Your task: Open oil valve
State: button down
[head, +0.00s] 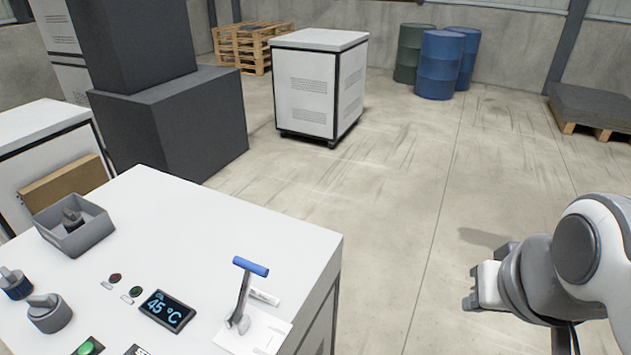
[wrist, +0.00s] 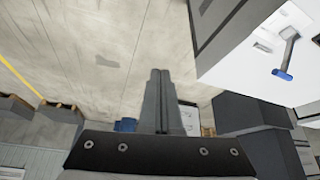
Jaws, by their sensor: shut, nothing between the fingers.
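A lever with a blue crossbar handle (head: 250,266) stands on a white plate on the white cabinet top. It rises from its pivot, leaning slightly right in the head view. It also shows in the wrist view (wrist: 283,75), at the upper right. No readable label tells whether it is the oil valve.
A display reading 45 °C (head: 167,311), indicator lamps, a green button (head: 88,347) and a grey open box (head: 74,227) share the cabinet top (head: 200,220). Its right edge lies between the lever and my gripper. A white wheeled cabinet (head: 318,85) stands farther back. The floor around my gripper is clear.

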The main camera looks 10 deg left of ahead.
jog(key=w+a+f+g+y+b, duration=0.3)
jog(key=a+f+g+y, duration=0.7)
jog(key=a, duration=0.6)
jog(key=w+a+f+m+t+y+b, duration=0.1)
jog(key=w+a+f+m+t+y, duration=0.1)
jog(key=w, duration=0.4)
jog(key=w+a+f+m+t+y+b, duration=0.1)
jog(key=w+a+f+m+t+y, duration=0.1)
jog(key=w+f+y, duration=0.3)
jog(key=shift+w+a+m+t+y+b, duration=0.15)
jog(key=shift+w+m+t+y+b, duration=0.2)
jog(key=shift+w+m+t+y, duration=0.6)
jog(key=shift+w+a+n+g, duration=0.1)
jog(key=shift+w+n+g, duration=0.15)
jog(key=shift+n, duration=0.1)
